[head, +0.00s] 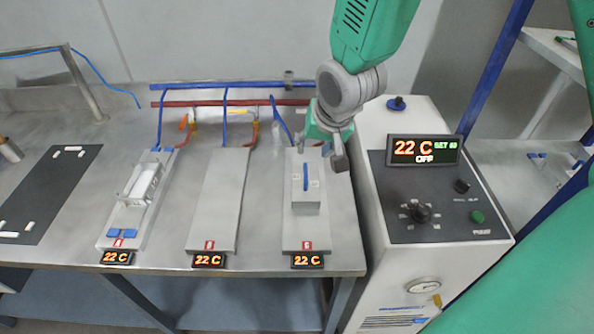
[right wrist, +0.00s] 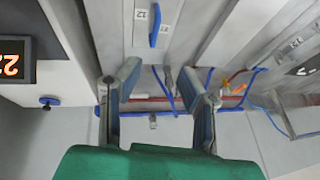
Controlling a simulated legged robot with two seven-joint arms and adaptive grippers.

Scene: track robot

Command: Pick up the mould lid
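The mould lid (head: 312,197) is a grey block with a blue bar handle (head: 305,177) on top, lying on the right-hand of three grey plates. Its blue handle also shows at the top of the right wrist view (right wrist: 154,27), beside small number labels. My right gripper (head: 321,150) is above the back end of that plate, behind the lid and apart from it. In the right wrist view its two fingers (right wrist: 160,82) stand wide apart with nothing between them. My left gripper is not in view.
A mould with a white part (head: 143,184) and blue clamps sits on the left plate. The middle plate (head: 218,195) is bare. Blue and red pipes (head: 230,86) run along the back. A control cabinet (head: 430,235) stands close on the right, its display reading 22 C, OFF.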

